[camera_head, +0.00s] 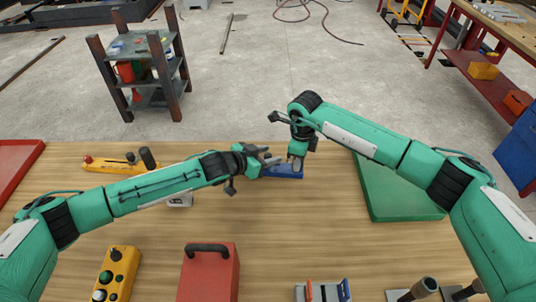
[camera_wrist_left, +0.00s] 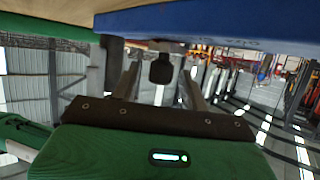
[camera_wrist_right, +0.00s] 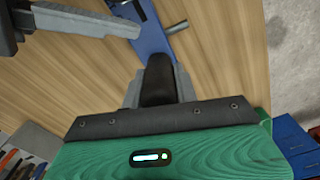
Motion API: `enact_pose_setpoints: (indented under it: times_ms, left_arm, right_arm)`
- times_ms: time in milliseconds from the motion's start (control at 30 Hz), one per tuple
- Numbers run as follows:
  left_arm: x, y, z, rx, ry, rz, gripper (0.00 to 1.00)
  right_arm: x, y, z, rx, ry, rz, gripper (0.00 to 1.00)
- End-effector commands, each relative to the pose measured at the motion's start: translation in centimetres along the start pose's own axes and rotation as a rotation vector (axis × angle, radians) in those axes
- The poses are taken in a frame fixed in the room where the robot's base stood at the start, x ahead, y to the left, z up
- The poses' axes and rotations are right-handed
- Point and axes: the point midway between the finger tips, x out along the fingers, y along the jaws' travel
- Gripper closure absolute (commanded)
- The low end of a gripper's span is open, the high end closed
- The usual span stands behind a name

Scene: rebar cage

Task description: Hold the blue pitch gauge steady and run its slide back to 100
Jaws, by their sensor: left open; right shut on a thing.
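The blue pitch gauge (camera_head: 284,172) lies on the wooden table in the middle of the head view. It also shows along the top of the left wrist view (camera_wrist_left: 210,20) and at the top of the right wrist view (camera_wrist_right: 150,38), where a short grey pin (camera_wrist_right: 177,27) sticks out. My right gripper (camera_head: 296,162) points down and is shut at the gauge's right end; the exact part gripped is hidden. My left gripper (camera_head: 271,158) is open beside the gauge's left part, its fingers apart. The slide's scale reading is too small to tell.
A green mat (camera_head: 395,190) lies right of the gauge. A yellow tool (camera_head: 115,165) and a small grey device (camera_head: 180,199) lie to the left. A red case (camera_head: 208,275), a yellow button box (camera_head: 117,274) and a small tray (camera_head: 322,291) stand in front.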

Motion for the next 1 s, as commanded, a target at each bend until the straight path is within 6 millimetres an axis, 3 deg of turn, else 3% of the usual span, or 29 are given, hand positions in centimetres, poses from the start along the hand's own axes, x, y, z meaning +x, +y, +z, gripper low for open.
enact_pose_setpoints:
  times_ms: [333,567,767,1000]
  left_arm:
    - [0.4,0.0,0.0,0.000,0.001,0.000,0.55]
    - [0.4,0.0,0.0,0.001,0.001,0.000,1.00]
    - [0.5,0.1,-0.1,0.000,0.001,0.000,1.00]
    - [2.2,2.0,-0.8,-0.001,0.000,0.002,1.00]
  right_arm:
    - [-0.1,0.0,0.0,0.001,-0.001,-0.001,1.00]
    - [-0.1,0.0,0.0,0.001,-0.001,-0.001,1.00]
    - [-0.1,-0.1,0.0,0.001,-0.001,-0.001,1.00]
    - [-0.1,0.0,0.0,0.000,-0.001,-0.001,1.00]
